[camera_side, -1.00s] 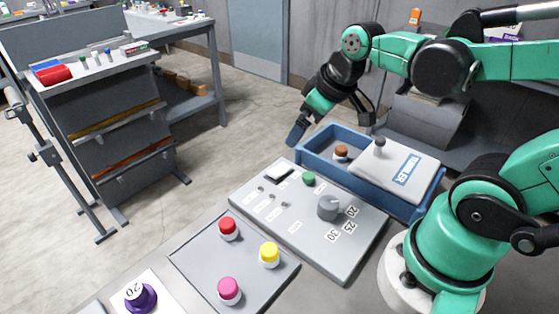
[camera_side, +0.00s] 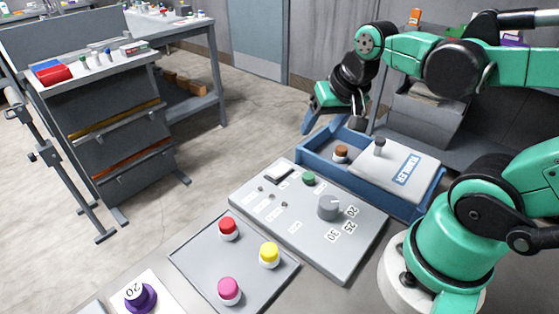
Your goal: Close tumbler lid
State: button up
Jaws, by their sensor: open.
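The blue tumbler (camera_side: 318,162) is a rectangular box behind the control panel. Its pale grey lid (camera_side: 400,160), with a dark knob and a blue label, covers the right part of the box. The left part is open, and a brown-capped white jar (camera_side: 340,154) shows inside. My gripper (camera_side: 332,124) is open and empty, with its fingers spread at the far left edge of the box. It appears above the box, left of the lid and apart from its knob. I cannot tell its exact height.
In front of the tumbler is a grey panel (camera_side: 255,204) with a dial (camera_side: 328,206) and a green button (camera_side: 309,179). Nearer is a tray (camera_side: 199,263) with red, yellow and pink capped jars. A purple weight (camera_side: 141,299) stands at the front left.

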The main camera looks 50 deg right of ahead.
aim_at(381, 139)
jog(key=s+d+m+g, duration=0.1)
jog(key=s+d+m, duration=0.1)
jog(key=d+m, duration=0.1)
jog(key=s+d+m+g, duration=0.2)
jog(key=d+m, duration=0.1)
jog(key=m, duration=0.3)
jog(key=s+d+m+g+y, duration=0.1)
jog(key=s+d+m, duration=0.1)
jog(key=d+m, duration=0.1)
jog(key=shift+s+d+f+m, duration=0.15)
jog(key=shift+d+m, duration=0.25)
jog(key=shift+m, duration=0.3)
jog(key=shift+s+d+m+g, duration=0.3)
jog(key=shift+m+g, duration=0.1)
jog(key=shift+m, duration=0.1)
jog(key=shift+s+f, duration=0.1)
jog(key=shift+f, duration=2.7)
grip_shut()
